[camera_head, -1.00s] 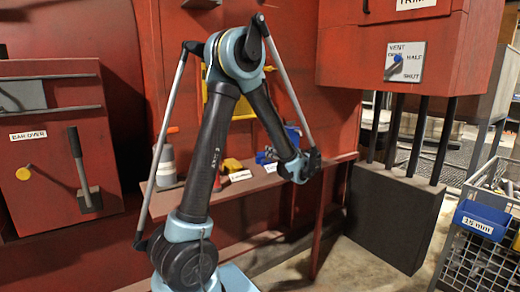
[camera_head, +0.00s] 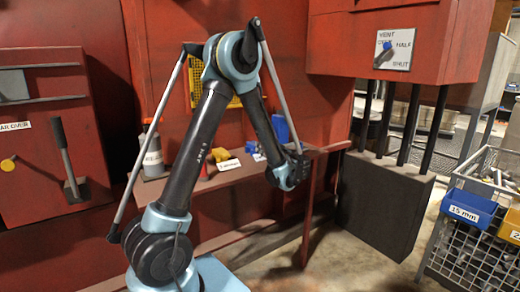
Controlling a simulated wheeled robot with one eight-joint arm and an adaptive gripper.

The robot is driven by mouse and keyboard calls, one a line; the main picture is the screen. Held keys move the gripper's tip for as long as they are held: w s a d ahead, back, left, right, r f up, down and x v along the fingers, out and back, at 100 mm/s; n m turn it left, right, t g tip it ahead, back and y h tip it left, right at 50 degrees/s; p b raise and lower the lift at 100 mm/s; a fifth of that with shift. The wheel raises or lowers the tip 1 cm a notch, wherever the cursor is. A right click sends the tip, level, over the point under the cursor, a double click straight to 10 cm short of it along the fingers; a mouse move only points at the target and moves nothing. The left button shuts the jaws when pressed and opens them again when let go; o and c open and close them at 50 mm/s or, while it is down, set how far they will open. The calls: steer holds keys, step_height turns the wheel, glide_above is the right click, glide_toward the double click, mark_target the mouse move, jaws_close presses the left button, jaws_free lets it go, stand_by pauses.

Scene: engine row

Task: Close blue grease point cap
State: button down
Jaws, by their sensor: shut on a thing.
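The blue grease point cap (camera_head: 280,128) stands raised above the red shelf, just behind my forearm. More blue, perhaps its base, shows lower to the left, beside my wrist. My gripper (camera_head: 260,153) is at the end of the bent arm, low over the shelf and close to the blue part. It is small and partly hidden by my wrist. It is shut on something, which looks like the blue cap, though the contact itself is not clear.
On the red shelf (camera_head: 225,178) stand a grey-white bottle (camera_head: 153,158), a red cone-like item (camera_head: 203,168) and a yellow piece (camera_head: 227,164). A vent switch box (camera_head: 390,50) overhangs at right. A wire rack with a blue 15 mm bin (camera_head: 470,206) is far right.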

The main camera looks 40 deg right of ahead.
steer(key=c, duration=1.3)
jaws_free()
steer(key=s, duration=0.4)
steer(key=s+a, duration=0.1)
steer(key=s, duration=0.3)
steer(key=s+a, duration=0.1)
steer(key=s, duration=0.2)
steer(key=shift+s, duration=0.4)
